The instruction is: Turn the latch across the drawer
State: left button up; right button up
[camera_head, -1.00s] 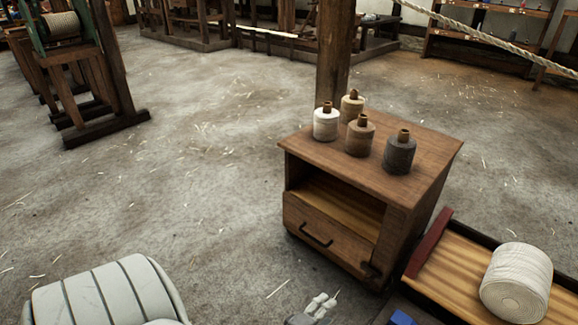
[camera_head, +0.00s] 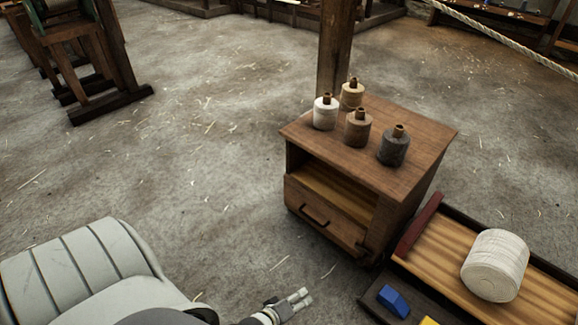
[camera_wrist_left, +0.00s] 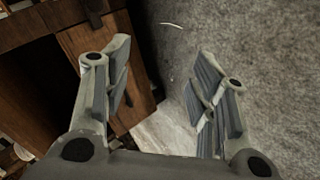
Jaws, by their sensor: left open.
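The drawer (camera_head: 335,228) is the lower front of a small wooden cabinet (camera_head: 420,150), below an open shelf, and looks shut. It has a dark bar handle (camera_head: 316,216). The dark latch (camera_head: 366,250) is small, at the right end of the drawer front; its exact angle is hard to tell. My left gripper (camera_head: 304,298) is in front of the cabinet, low in the head view, apart from the drawer. In the left wrist view the gripper (camera_wrist_left: 162,80) is open and empty, with brown cabinet wood (camera_wrist_left: 110,50) behind its left finger. My right gripper is out of view.
Several thread spools (camera_head: 358,128) stand on the cabinet top. To the right is a low wooden tray (camera_head: 440,238) with a large white rope roll (camera_head: 495,265). A blue block (camera_head: 393,300) lies in a dark tray nearby. A post (camera_head: 333,60) stands behind.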

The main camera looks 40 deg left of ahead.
pick_arm(q)
jog(key=shift+s+a+r+m+g+p, duration=0.15)
jog(key=shift+s+m+g+p, duration=0.25)
jog(key=shift+s, duration=0.35)
